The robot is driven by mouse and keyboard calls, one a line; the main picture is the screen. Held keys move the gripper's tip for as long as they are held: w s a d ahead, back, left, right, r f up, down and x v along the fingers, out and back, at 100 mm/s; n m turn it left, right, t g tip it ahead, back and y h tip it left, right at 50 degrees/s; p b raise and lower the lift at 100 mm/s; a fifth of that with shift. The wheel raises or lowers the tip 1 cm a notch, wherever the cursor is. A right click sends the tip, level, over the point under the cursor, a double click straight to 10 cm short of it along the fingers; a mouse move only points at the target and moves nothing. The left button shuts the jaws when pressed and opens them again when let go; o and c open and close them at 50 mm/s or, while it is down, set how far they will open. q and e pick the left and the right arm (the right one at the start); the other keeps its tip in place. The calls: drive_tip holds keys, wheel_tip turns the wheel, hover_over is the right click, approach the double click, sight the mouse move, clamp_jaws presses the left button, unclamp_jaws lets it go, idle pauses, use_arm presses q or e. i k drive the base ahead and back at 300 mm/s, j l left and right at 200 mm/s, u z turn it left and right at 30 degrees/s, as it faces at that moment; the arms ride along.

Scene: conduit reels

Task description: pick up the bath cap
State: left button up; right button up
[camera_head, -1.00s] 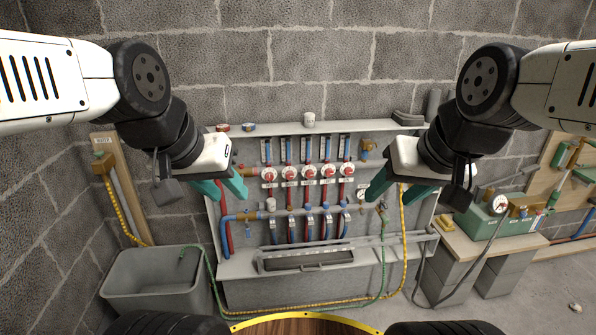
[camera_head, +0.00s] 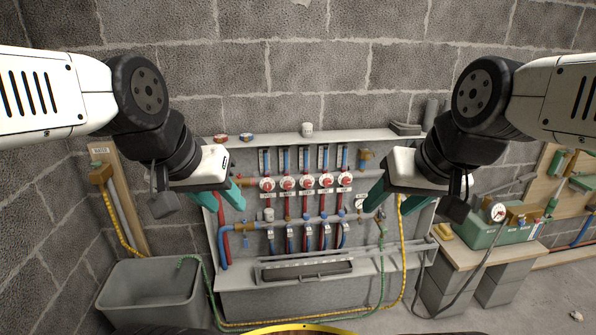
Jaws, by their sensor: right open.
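I cannot tell for sure which item is the bath cap, as the labels are too small to read. A small white cap-like cylinder (camera_head: 307,130) stands on the top shelf of the manifold board. A similar pale cap-like piece (camera_head: 269,214) sits on the blue pipe at the lower left. My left gripper (camera_head: 224,203) is open and empty in front of the board's left side. My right gripper (camera_head: 389,199) is open and empty in front of its right side. Both look apart from these pieces, and each hides part of the board behind it.
Several red-faced round gauges or valves (camera_head: 307,182) line the board. A grey tub (camera_head: 150,291) stands at lower left. A bench with a green box (camera_head: 497,231) stands at right. Yellow (camera_head: 402,250) and green hoses hang in front. The space between my grippers is clear.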

sight(307, 128)
drive_tip(key=i+l+u, duration=0.1)
drive_tip(key=i, duration=0.35)
drive_tip(key=i+l+u, duration=0.1)
drive_tip(key=i+l, duration=0.25)
drive_tip(key=i+l+u, duration=0.15)
drive_tip(key=i, duration=0.35)
drive_tip(key=l, duration=0.1)
